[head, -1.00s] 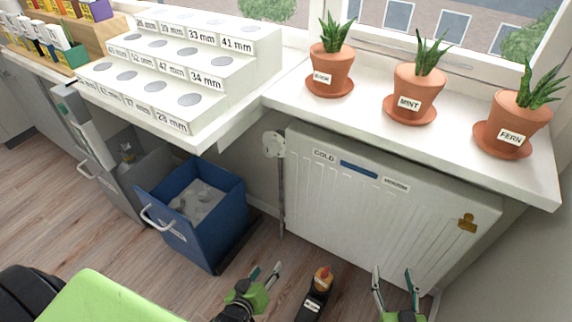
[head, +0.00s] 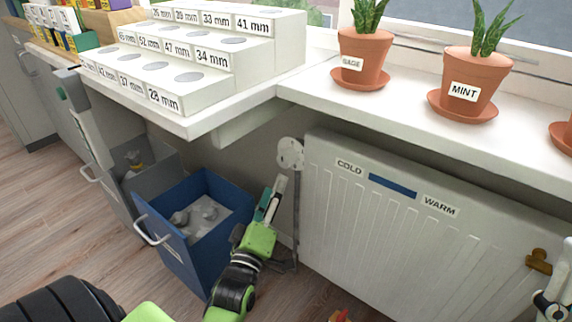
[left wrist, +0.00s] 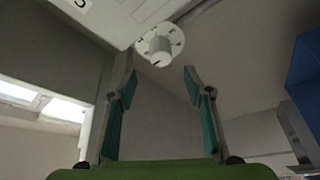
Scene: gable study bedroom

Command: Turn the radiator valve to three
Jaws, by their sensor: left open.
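The radiator valve (head: 291,154) is a round pale dial at the radiator's upper left corner, above a vertical pipe. In the left wrist view its white knob (left wrist: 160,50) stands out from a round plate with small dark marks, which are too small to read. A dark mark shows on the knob's rim. My left gripper (head: 274,198) is below the valve in the head view, pointing up. In the left wrist view its two fingers (left wrist: 160,80) are open and empty, with the knob beyond the tips, apart from them.
The white radiator (head: 400,230) carries COLD and WARM labels and a brass-coloured clip (head: 539,262). A windowsill (head: 420,115) with potted plants overhangs it. An open blue drawer (head: 178,240) stands left of my left gripper. A stepped display (head: 200,60) sits above.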

